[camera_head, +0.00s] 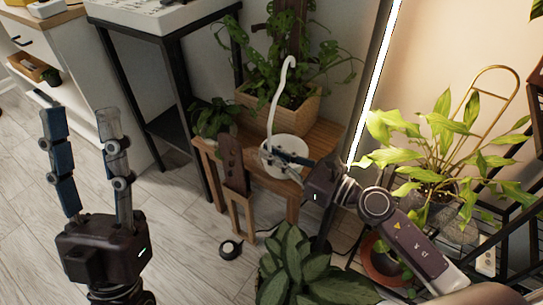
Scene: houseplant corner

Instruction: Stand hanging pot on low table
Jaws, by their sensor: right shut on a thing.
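The white hanging pot (270,162), with a tall curved white hook rising from it, is at the front part of the low wooden table (321,140) as seen from above. My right gripper (283,157) reaches in from the right and is shut on the pot; its fingers cover part of it. I cannot tell whether the pot's base touches the tabletop. My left gripper (80,118) is at the far left, its fingers apart and empty, above the floor and away from the table.
A wooden planter (268,119) with a leafy plant fills the table's back. A small plant (210,120) is at its left. A brown wooden piece (233,165) stands by the front left. A broad-leaved plant (292,275) is below; a black-framed stand (180,70) is left.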

